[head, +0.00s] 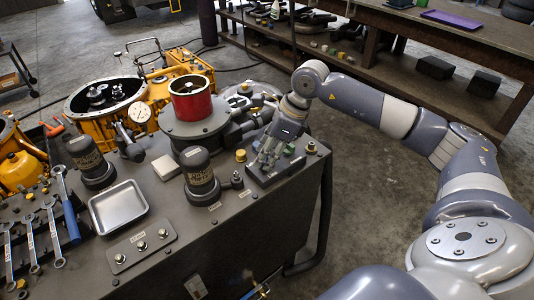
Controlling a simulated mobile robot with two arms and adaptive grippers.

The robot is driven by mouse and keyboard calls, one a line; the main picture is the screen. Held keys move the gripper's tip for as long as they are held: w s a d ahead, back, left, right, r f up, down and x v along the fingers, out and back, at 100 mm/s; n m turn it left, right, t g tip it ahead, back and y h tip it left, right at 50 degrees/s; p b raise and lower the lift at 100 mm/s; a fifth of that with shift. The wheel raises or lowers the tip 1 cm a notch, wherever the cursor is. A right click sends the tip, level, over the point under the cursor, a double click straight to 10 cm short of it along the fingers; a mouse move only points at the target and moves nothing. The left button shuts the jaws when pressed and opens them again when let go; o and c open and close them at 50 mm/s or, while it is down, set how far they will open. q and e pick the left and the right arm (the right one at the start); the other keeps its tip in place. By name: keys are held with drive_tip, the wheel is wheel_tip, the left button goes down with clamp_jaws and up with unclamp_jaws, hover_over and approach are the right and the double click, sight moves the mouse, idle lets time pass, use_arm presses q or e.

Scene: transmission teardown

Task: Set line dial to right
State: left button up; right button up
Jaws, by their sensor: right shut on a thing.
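My right gripper (266,160) reaches down to a small dark control block (285,178) on the right end of the dark bench top. It is shut on a small part on that block, which looks like a dial; the fingers hide most of it, so its setting cannot be read. My left gripper is not in view.
Two dark cylinders (201,178) (88,160), a silver tray (119,206) and a panel with three knobs (141,246) stand on the bench. A red ring (192,105) tops a grey housing behind. Wrenches (30,238) lie at left. Open floor (375,180) lies to the right.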

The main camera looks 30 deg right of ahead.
idle(0.3)
drive_tip(key=o, duration=1.1)
drive_tip(key=shift+c, duration=0.2)
drive_tip(key=v, duration=1.2)
